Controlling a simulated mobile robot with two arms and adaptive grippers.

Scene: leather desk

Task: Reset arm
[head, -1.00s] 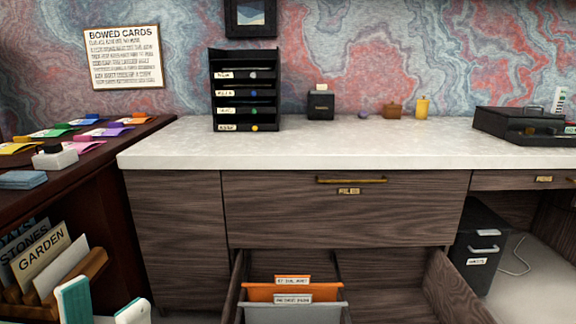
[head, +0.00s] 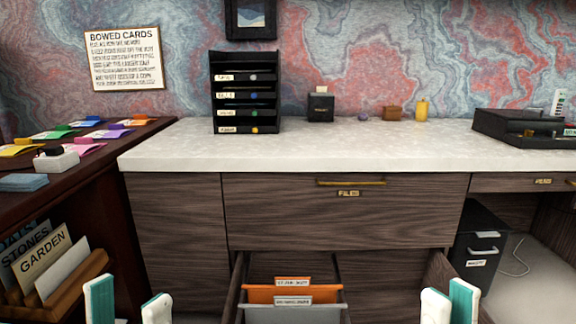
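My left gripper (head: 128,305) shows at the bottom left of the head view. Its two white and teal fingers stand apart with nothing between them. My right gripper (head: 449,306) shows at the bottom right. Its two fingers are close together, with a narrow gap at the tips and nothing seen in it. Both grippers are in front of the desk, on either side of the open lower drawer (head: 238,285), which holds an orange folder (head: 266,294) and a grey folder (head: 320,315).
A pale desktop (head: 380,147) carries a black letter rack (head: 246,92) and small items. The upper drawer (head: 290,215) is shut. A dark side table (head: 75,178) with coloured cards and a wooden file holder (head: 72,295) stand left. A black bin cabinet (head: 478,245) stands right.

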